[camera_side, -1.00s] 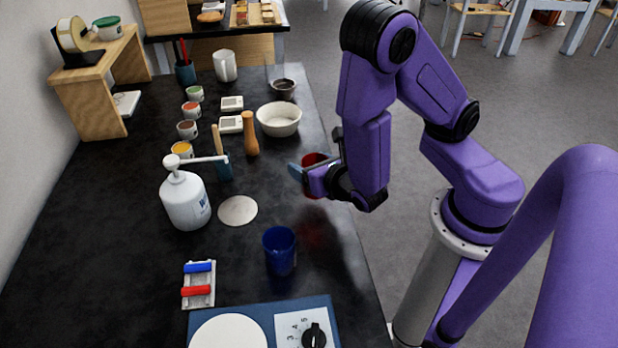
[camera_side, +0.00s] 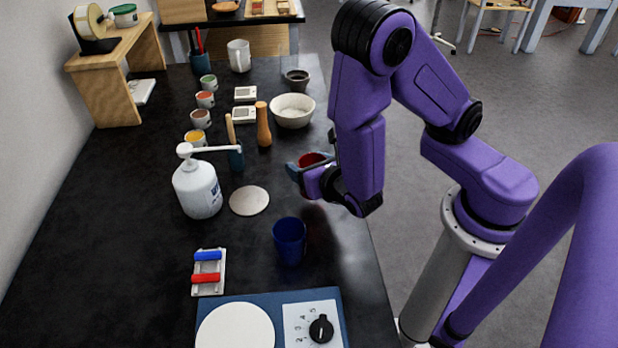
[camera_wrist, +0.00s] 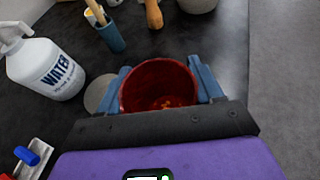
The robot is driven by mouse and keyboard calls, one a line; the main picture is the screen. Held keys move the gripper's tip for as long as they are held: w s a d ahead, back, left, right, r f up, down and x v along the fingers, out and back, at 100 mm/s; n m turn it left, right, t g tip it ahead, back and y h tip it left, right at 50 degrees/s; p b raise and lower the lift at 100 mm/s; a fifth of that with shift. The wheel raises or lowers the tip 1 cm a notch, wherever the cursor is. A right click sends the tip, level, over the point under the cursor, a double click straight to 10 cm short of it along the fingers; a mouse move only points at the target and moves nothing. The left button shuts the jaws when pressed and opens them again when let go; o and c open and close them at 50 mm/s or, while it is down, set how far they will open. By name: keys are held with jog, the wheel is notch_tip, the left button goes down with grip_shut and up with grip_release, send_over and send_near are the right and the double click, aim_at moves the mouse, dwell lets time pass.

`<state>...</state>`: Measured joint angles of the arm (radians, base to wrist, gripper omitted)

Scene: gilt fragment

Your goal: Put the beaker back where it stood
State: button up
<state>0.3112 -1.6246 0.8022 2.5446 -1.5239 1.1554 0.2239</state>
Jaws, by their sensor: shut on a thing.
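A red beaker (camera_wrist: 158,86) is held between the two blue fingers of my gripper (camera_wrist: 165,88) in the wrist view. Its open top faces up, and small orange specks show inside. In the side view the red beaker (camera_side: 314,159) is partly hidden by my gripper (camera_side: 310,172), near the table's right edge; whether it touches the table is not clear. A flat pale disc (camera_side: 249,201) lies on the table to its left and nearer the camera; it also shows, partly hidden, in the wrist view (camera_wrist: 100,94). A blue cup (camera_side: 289,243) stands on the table nearer the camera.
A white pump bottle labelled WATER (camera_side: 198,190) stands left of the disc. A blue holder (camera_side: 236,158), wooden pestle (camera_side: 264,125) and white bowl (camera_side: 292,111) stand behind. A rack with blue and red pieces (camera_side: 208,273) and a dial device (camera_side: 320,327) are in front.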

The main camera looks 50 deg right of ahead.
jog(key=shift+f, duration=1.9)
jog(key=shift+f, duration=0.1)
jog(key=o, duration=1.2)
